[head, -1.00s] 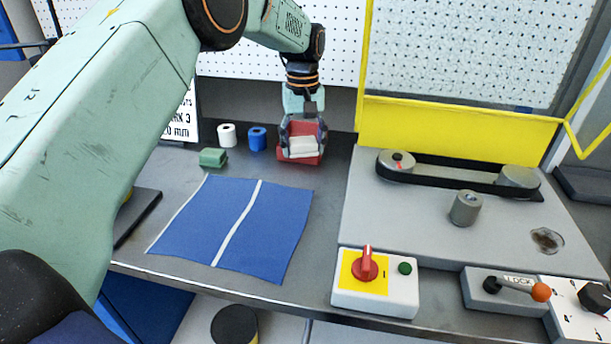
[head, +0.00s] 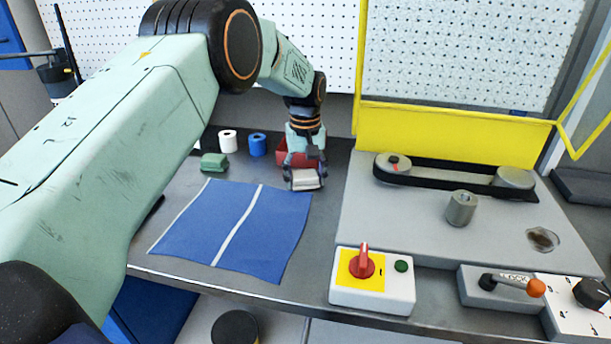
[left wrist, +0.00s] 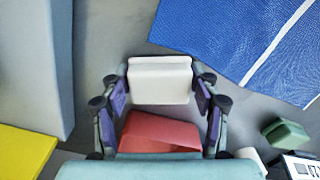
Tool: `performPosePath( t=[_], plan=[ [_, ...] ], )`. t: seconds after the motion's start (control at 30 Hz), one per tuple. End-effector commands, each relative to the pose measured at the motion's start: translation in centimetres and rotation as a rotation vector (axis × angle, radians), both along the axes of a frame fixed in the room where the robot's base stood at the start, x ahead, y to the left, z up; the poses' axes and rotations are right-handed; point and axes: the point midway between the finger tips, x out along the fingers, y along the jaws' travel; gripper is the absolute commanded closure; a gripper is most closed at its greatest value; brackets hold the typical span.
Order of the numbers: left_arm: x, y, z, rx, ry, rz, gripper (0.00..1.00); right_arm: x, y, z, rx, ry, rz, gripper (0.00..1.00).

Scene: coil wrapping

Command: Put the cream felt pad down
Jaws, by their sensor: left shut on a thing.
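The cream felt pad (head: 305,180) is a small pale block held between the fingers of my left gripper (head: 304,184). In the left wrist view the pad (left wrist: 159,80) sits between the two fingertips (left wrist: 160,88), with both fingers at its sides. The pad is just right of the blue cloth's upper right corner and in front of a red block or box (head: 290,155). Whether the pad touches the table is hard to tell. My right gripper is not in view.
A blue cloth (head: 200,222) with a white stripe lies on the grey table. A green block (head: 214,162), a white roll (head: 228,141) and a blue roll (head: 258,144) stand behind it. A belt machine (head: 400,225) stands right, a switch box (head: 395,290) in front.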

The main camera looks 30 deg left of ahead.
Motion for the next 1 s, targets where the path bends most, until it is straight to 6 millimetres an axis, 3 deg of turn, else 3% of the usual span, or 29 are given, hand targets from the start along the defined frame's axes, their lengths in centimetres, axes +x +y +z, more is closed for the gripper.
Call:
performPosePath(
  t=[0.43, 0.47, 0.7, 1.0],
  plan=[
    [-0.3, 0.0, -1.4, -0.002, 0.008, 0.002, 0.78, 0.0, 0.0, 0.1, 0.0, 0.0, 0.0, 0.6],
    [-0.3, 0.0, -1.4, -0.003, 0.009, 0.002, 0.38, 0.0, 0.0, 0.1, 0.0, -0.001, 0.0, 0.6],
    [-0.4, -0.1, -1.5, -0.002, 0.013, 0.001, 0.18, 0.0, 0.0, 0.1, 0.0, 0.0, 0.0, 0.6],
    [-0.2, 0.0, -1.2, -0.001, 0.007, 0.0, 0.16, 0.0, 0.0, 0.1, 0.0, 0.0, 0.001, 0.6]
  ],
)
